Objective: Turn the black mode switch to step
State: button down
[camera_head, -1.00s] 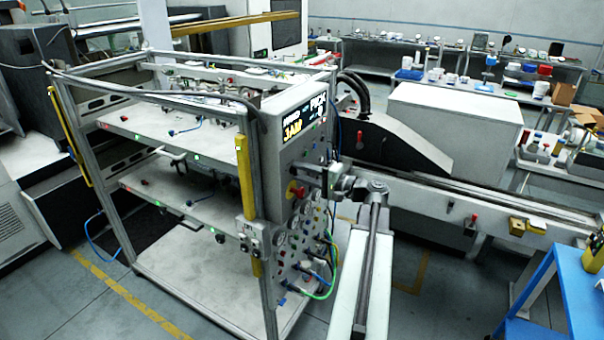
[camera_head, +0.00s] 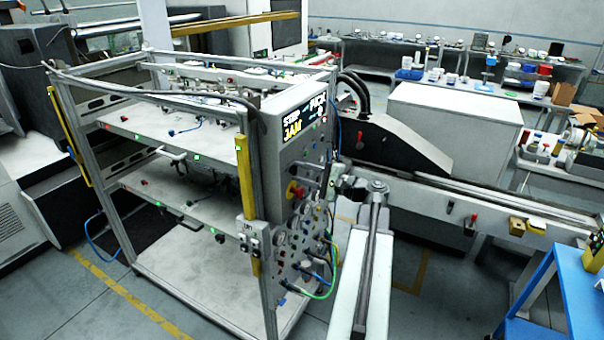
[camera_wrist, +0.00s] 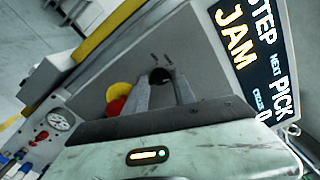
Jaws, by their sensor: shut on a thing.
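The black mode switch (camera_wrist: 160,77) is on the grey panel (camera_wrist: 205,60) in the wrist view, between my two fingertips. My gripper (camera_wrist: 163,88) is shut on it, one finger on each side. Most of the switch is hidden by the fingers, so its pointer does not show clearly. Two short dark marks are on the panel just above it. In the head view my gripper (camera_head: 327,180) is at the right side of the panel, and the switch is hidden there. The panel display (camera_head: 305,116) reads STEP and JAM, and it also shows in the wrist view (camera_wrist: 252,60).
A red and yellow knob (camera_head: 295,190) is close beside my gripper, also in the wrist view (camera_wrist: 117,98). Below are gauges, fittings and hoses (camera_head: 322,285). A yellow guard post (camera_head: 244,175) stands at the panel's left. A blue table (camera_head: 555,290) is at right.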

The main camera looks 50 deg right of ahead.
jog(key=c, duration=1)
grip_release()
jog(key=shift+c, duration=0.2)
jog(key=shift+s, duration=0.1)
jog(key=v, duration=0.7)
jog(key=shift+s, duration=0.3)
